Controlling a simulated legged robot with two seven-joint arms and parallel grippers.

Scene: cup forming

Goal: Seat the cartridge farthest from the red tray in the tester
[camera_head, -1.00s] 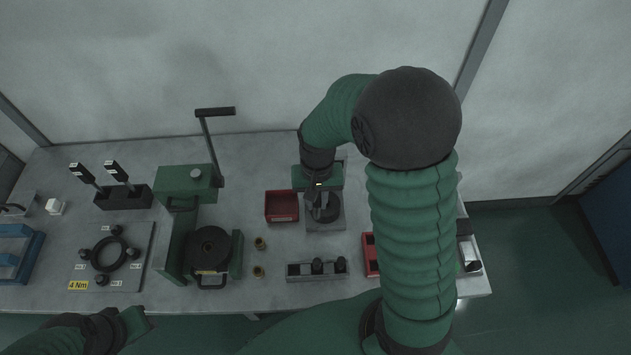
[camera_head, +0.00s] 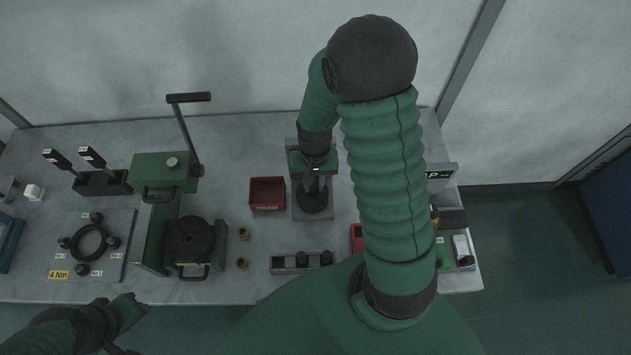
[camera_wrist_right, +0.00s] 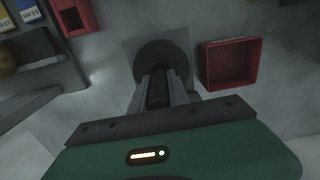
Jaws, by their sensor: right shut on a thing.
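My right gripper (camera_head: 314,190) points down over the tester (camera_head: 299,213), a grey plate with a round black part (camera_wrist_right: 163,52). In the right wrist view the gripper (camera_wrist_right: 158,84) is shut on a dark cartridge (camera_wrist_right: 158,92), mostly hidden between the fingers. Its lower end is in front of the black part; I cannot tell whether it is seated. Two black cartridges (camera_head: 301,258) (camera_head: 326,257) stand in the grey rack (camera_head: 289,270), whose left place looks empty. A red tray (camera_head: 357,232) is partly behind my right arm. My left gripper (camera_head: 128,308) is at the lower left, its jaws unclear.
A red bin (camera_head: 267,193) stands just left of the tester, also close in the wrist view (camera_wrist_right: 229,65). A green lever press (camera_head: 164,170) is farther left. Bare table lies between bin and rack.

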